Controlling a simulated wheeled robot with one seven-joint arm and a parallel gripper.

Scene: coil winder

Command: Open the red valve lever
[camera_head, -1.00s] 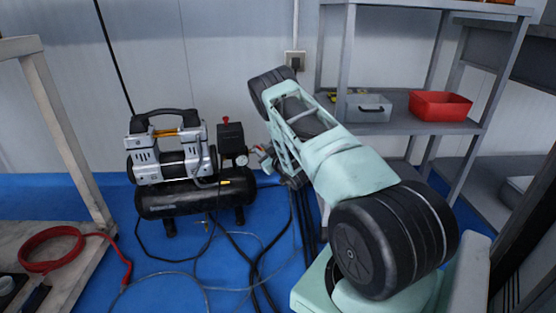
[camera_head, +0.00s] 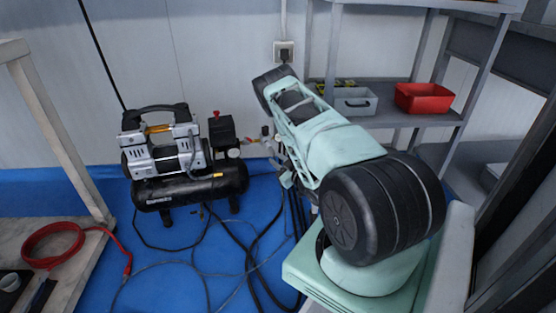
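The air compressor (camera_head: 190,190) stands on the blue floor at left centre, with a black tank, a silver motor and a black carry handle. A black box with a small red knob (camera_head: 216,114) sits at its right end, with a gauge (camera_head: 234,153) below it. A small metal fitting with a hint of red (camera_head: 268,136) shows just right of the compressor, beside my arm. It is too small to tell whether this is the valve lever or how it is turned. My gripper is low behind my forearm, close to the fitting; its fingertips cannot be made out.
Black and grey hoses (camera_head: 250,250) lie on the floor between the compressor and my arm. A bench with a coiled red hose (camera_head: 55,240) is at left. A grey shelf (camera_head: 400,121) at right holds a red bin (camera_head: 424,98) and a grey bin (camera_head: 357,103).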

